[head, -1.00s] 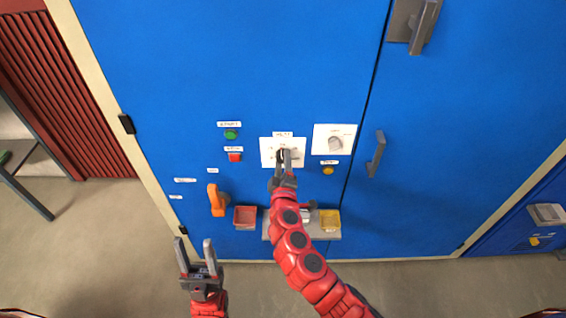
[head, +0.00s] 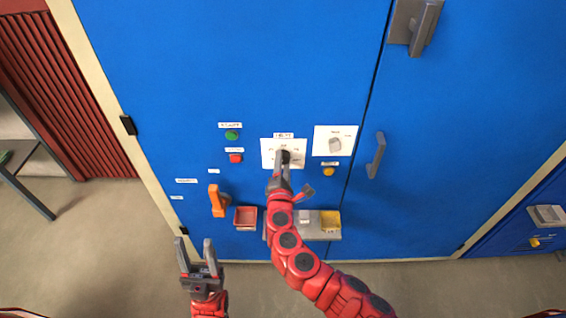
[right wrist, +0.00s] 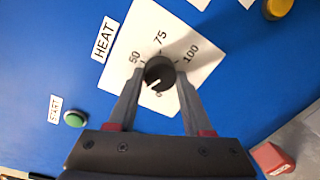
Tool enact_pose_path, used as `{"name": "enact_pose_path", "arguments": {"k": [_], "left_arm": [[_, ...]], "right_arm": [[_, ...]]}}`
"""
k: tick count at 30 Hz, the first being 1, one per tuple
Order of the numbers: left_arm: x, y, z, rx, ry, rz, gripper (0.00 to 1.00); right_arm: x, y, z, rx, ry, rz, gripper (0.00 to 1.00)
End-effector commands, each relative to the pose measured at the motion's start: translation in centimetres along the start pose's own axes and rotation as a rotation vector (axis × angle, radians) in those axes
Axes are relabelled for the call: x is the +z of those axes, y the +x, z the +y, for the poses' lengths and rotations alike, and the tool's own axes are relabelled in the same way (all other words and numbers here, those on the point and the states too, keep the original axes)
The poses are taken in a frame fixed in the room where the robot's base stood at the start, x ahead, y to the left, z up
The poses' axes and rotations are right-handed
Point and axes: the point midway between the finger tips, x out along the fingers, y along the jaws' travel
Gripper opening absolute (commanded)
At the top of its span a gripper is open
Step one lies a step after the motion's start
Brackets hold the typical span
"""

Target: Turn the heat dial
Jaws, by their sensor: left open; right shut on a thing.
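The heat dial is a black knob (right wrist: 159,73) on a white plate marked 50, 75 and 100, under a HEAT label (right wrist: 104,38). Its white pointer line faces the lower left in the right wrist view, below the 50; a lower mark is partly hidden. In the head view the white heat plate (head: 268,153) is on the blue cabinet front. My right gripper (right wrist: 158,82) is shut on the knob, one finger on each side. It also shows in the head view (head: 284,162). My left gripper (head: 197,252) is open and empty, low on the left, away from the panel.
A second dial (head: 335,144) sits right of the heat plate, with a yellow button (head: 328,171) below. Green (head: 232,135) and red (head: 236,158) buttons are to the left.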

Motion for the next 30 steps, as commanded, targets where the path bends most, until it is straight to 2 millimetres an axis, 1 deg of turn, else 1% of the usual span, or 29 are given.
{"name": "enact_pose_path", "arguments": {"k": [1,18,24,30], "left_arm": [[0.0,0.1,0.0,0.0,0.0,0.0,0.5],[-0.2,1.1,-0.1,0.0,0.0,0.0,0.5],[-0.3,1.5,-0.1,0.0,0.0,0.0,0.5],[-0.3,1.8,-0.1,0.0,0.0,0.0,0.5]], "right_arm": [[-0.2,-0.1,0.0,-0.001,-0.045,0.002,0.0],[-0.2,-0.1,-0.2,0.005,-0.579,-0.036,0.0],[-0.1,0.0,-0.3,0.006,-0.736,-0.046,0.0],[-0.2,-0.1,-0.3,0.01,-0.845,-0.053,0.0]]}}
